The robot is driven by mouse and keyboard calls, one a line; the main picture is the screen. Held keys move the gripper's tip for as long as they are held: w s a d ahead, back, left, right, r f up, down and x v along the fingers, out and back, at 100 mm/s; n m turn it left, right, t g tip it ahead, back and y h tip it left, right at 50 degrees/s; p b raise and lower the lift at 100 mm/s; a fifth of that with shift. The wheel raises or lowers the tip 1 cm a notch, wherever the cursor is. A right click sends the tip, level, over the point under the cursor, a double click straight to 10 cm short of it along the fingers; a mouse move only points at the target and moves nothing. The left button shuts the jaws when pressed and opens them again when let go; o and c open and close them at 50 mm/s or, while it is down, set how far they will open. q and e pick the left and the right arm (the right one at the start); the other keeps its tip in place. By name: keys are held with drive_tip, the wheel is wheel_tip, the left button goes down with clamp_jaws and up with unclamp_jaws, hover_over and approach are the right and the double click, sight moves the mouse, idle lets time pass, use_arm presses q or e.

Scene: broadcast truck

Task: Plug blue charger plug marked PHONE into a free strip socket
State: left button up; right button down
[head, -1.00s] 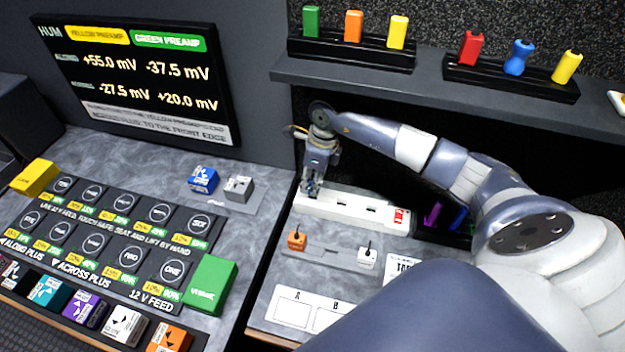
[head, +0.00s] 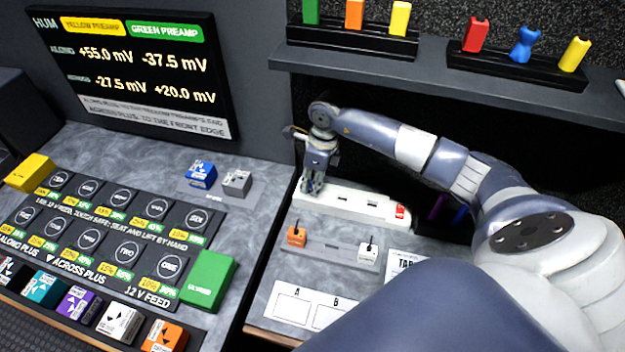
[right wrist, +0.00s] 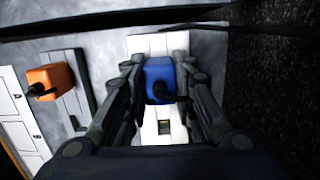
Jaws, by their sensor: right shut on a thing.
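The blue charger plug (right wrist: 158,78) is between the fingers of my right gripper (right wrist: 160,82), which is shut on it. In the head view my right gripper (head: 313,184) points down at the left end of the white power strip (head: 345,204); the plug is mostly hidden there. The right wrist view shows the strip (right wrist: 158,44) beyond and below the plug, with a socket opening (right wrist: 163,126) close to it. I cannot tell whether the plug is seated or just above the strip. Its PHONE marking is not readable. My left gripper is not in view.
An orange plug (head: 297,236) and a white plug (head: 368,254) stand on a grey holder in front of the strip. A red switch (head: 400,212) is at the strip's right end. A shelf (head: 440,82) overhangs behind. A labelled A/B card (head: 292,306) lies nearer.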

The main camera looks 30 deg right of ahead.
drive_tip(key=c, duration=1.2)
unclamp_jaws()
drive_tip(key=shift+c, duration=0.2)
drive_tip(key=shift+r, duration=0.1)
drive_tip(key=r, duration=0.4)
drive_tip(key=s+r, duration=0.1)
drive_tip(key=r, duration=0.2)
drive_tip(key=shift+d+r, duration=0.1)
drive_tip(key=shift+d, duration=0.25)
